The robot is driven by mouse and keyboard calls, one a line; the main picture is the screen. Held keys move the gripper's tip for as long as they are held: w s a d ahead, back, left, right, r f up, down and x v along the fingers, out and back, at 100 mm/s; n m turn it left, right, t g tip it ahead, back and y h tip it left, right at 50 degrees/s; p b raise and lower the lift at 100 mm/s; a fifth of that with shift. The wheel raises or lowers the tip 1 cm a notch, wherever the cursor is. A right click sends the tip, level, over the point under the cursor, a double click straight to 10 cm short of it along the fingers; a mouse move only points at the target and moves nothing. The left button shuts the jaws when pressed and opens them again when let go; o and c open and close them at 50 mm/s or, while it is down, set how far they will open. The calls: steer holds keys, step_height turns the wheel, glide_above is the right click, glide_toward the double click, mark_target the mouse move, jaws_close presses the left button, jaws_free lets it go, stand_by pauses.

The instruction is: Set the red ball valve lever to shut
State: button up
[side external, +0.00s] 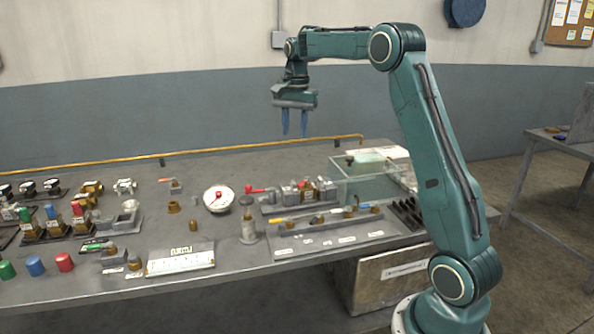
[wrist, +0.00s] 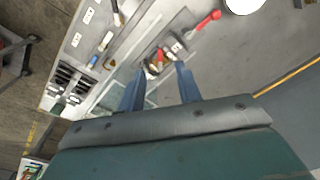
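In the wrist view the red lever (wrist: 208,20) is near the top edge, beyond my fingers and to the right of the valve assembly (wrist: 172,49). I cannot tell from these views whether this position is open or shut. My gripper (side external: 295,134) is high above the bench, apart from the lever, with two blue fingers pointing down. The fingers are spread and empty, as also shows in the wrist view (wrist: 159,69).
A clear tank (side external: 365,178) stands right of the valve. A tool board (side external: 330,238) and a grey post (side external: 248,225) are in front. The bench behind is mostly clear up to a yellow pipe (side external: 220,149).

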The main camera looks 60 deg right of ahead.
mark_target(301, 183)
steer(key=w+d+f+m, duration=0.1)
steer(key=d+f+m, duration=0.1)
steer(key=d+f, duration=0.2)
steer(key=shift+d+f+g, duration=0.2)
steer(key=shift+d+g, duration=0.1)
steer(key=shift+d, duration=0.75)
step_height(301, 183, down, 14)
steer(key=shift+r, duration=0.1)
steer(key=shift+c, duration=0.2)
jaws_close()
